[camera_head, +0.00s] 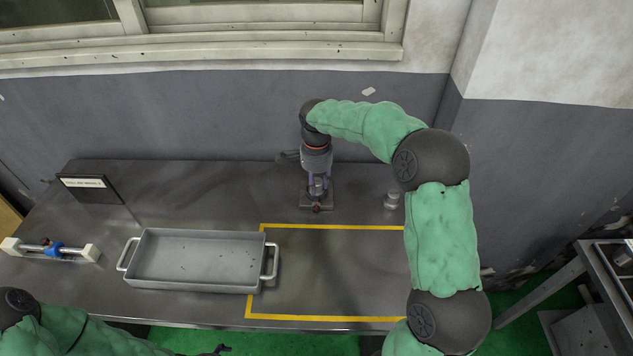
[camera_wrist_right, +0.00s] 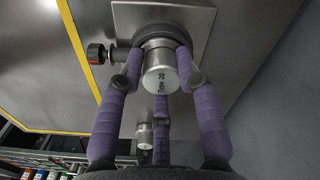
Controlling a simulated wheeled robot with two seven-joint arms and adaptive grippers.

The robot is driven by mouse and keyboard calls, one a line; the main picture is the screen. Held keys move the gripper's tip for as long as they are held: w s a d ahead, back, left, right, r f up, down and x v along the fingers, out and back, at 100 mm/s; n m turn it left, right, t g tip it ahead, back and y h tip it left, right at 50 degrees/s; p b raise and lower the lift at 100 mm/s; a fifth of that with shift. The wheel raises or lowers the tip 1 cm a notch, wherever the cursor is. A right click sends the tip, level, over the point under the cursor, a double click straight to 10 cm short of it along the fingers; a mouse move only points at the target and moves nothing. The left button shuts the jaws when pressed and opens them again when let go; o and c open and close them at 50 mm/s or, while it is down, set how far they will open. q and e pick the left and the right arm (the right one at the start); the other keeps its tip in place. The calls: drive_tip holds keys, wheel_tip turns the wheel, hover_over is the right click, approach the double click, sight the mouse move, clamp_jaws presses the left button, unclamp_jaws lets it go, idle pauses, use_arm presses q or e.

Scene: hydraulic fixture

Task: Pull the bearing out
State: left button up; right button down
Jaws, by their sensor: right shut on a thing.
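The bearing (camera_wrist_right: 160,72) is a silver cylinder marked "Type 20" in the right wrist view. It sits at a dark ring on a square metal fixture (camera_wrist_right: 202,18), which has a red-tipped knob (camera_wrist_right: 96,53) at its side. In the head view the fixture (camera_head: 327,200) stands at the back of the bench. My right gripper (camera_head: 318,188) points down over it, its purple fingers (camera_wrist_right: 160,62) shut around the bearing. Whether the bearing has lifted at all I cannot tell. Of my left gripper (camera_head: 217,350), only a dark tip shows at the bottom edge.
A grey tray (camera_head: 146,262) with two handles stands left of a yellow-taped area (camera_head: 335,318). A small metal cylinder (camera_head: 392,201) stands right of the fixture. A blue-and-silver part on a holder (camera_head: 50,249) and a sign (camera_head: 88,187) are at left. The taped area looks clear.

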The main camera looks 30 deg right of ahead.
sight(316, 182)
drive_tip(key=c, duration=1.8)
unclamp_jaws()
drive_tip(key=shift+a, duration=0.15)
drive_tip(key=shift+c, duration=0.9)
drive_tip(key=shift+w+r, duration=0.1)
clamp_jaws()
drive_tip(key=shift+a+r+p, duration=0.15)
drive_tip(key=shift+r+p, duration=0.8)
drive_tip(key=shift+r, duration=0.05)
drive_tip(key=shift+r+p, duration=1.25)
drive_tip(key=shift+r, duration=0.35)
